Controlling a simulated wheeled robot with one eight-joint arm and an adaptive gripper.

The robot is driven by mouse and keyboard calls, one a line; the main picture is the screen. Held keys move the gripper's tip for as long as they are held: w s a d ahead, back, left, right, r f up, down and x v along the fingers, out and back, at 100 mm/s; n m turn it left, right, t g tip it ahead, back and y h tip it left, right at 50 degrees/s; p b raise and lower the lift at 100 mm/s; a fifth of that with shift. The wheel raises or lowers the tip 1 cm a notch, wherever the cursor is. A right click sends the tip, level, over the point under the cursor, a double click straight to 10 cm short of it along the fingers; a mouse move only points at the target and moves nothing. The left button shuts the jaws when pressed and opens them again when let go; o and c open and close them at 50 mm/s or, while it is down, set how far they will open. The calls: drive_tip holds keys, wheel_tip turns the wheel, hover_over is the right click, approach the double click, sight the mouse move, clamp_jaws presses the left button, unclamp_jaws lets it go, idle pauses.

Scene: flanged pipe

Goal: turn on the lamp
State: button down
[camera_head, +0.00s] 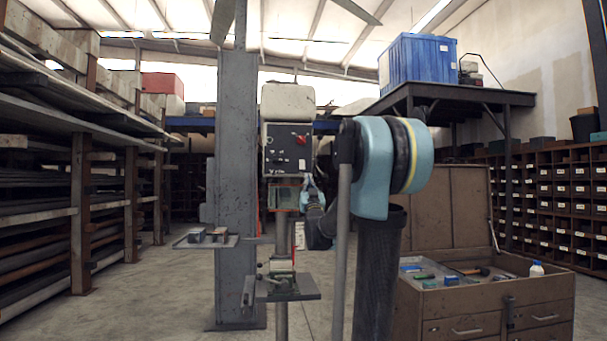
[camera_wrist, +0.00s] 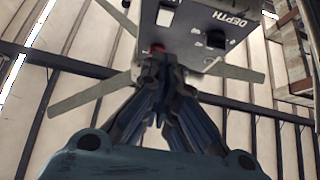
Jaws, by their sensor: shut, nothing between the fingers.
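No lamp can be made out for certain in either view. A drill press (camera_head: 287,105) stands ahead, with a dark control panel (camera_head: 287,150) carrying a red switch and small knobs. My gripper (camera_head: 311,187) is in front of the press, just below the panel's right side.
A grey column (camera_head: 237,180) stands behind the press. The drill table (camera_head: 287,288) is below. An open wooden chest (camera_head: 470,295) with tools is at right. Racks of stock (camera_head: 80,160) line the left. The floor at left is clear.

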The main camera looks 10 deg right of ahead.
drive_tip(key=shift+w, duration=0.1)
approach(302, 162)
wheel_tip(302, 162, up, 3)
drive_tip(key=shift+w+d, duration=0.1)
drive_tip(key=shift+w, duration=0.85)
drive_tip(key=shift+w+f, duration=0.1)
drive_tip(key=shift+w, duration=0.75)
